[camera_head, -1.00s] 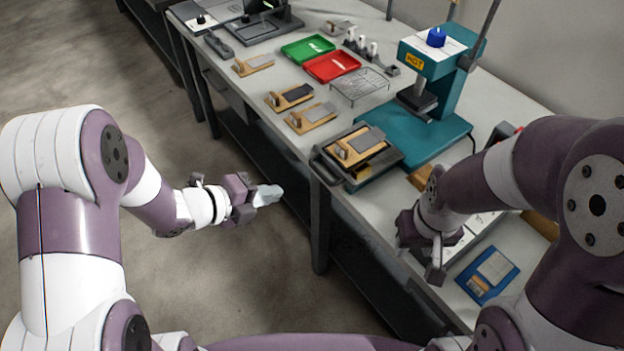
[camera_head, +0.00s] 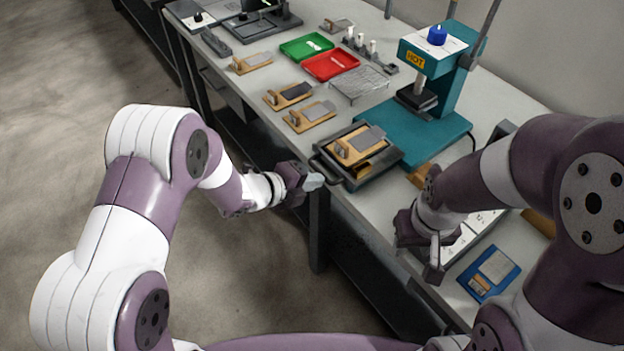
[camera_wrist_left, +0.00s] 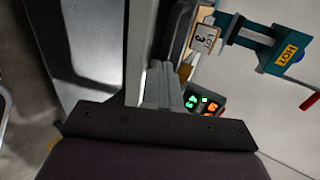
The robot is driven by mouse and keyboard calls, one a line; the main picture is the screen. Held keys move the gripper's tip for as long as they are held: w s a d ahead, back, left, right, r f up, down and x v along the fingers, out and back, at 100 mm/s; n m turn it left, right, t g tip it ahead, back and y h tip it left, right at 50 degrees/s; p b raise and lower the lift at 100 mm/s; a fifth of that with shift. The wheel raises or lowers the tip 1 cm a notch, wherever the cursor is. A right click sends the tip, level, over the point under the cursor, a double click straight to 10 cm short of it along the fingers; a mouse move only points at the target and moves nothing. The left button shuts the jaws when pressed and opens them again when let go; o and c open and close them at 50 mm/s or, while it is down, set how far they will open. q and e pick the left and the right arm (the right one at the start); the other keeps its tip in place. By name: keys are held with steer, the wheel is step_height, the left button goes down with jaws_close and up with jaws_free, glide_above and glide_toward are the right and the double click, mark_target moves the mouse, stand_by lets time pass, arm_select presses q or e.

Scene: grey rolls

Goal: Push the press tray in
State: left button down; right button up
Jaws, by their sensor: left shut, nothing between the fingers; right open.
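The press tray (camera_head: 382,166) is a dark tray pulled out in front of the teal press (camera_head: 431,105), with a handle (camera_head: 318,168) at its near left end. A wooden board with a grey plate (camera_head: 357,145) lies on it. In the head view my left gripper (camera_head: 314,181) is shut and empty, just off the table edge by the handle; I cannot tell whether it touches. In the left wrist view its shut fingers (camera_wrist_left: 163,88) point toward the dark tray side, with the press beyond. My right gripper (camera_head: 434,262) is open over the table's right part.
Several wooden boards (camera_head: 310,117), a green tray (camera_head: 306,47), a red tray (camera_head: 331,65) and a wire rack (camera_head: 360,84) lie left of and behind the press tray. Green digits glow on a small display (camera_wrist_left: 205,105).

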mark_target(344, 165)
arm_select(q)
steer(key=w+d, duration=0.1)
steer(key=d, duration=0.1)
steer(key=w+d+b, duration=0.1)
steer(key=w+d, duration=0.1)
steer(key=w+d+b, duration=0.1)
steer(key=w+d, duration=0.1)
steer(key=d, duration=0.1)
steer(key=shift+f, duration=0.15)
steer(key=w+d, duration=0.1)
steer(key=d, duration=0.1)
steer(key=w+d, duration=0.3)
steer(key=d, duration=0.1)
steer(key=shift+w+b, duration=0.25)
steer(key=shift+b, duration=0.05)
steer(key=shift+w+d, duration=0.35)
steer(key=shift+d, duration=0.2)
steer(key=shift+d+r, duration=0.1)
steer(key=shift+r, duration=0.15)
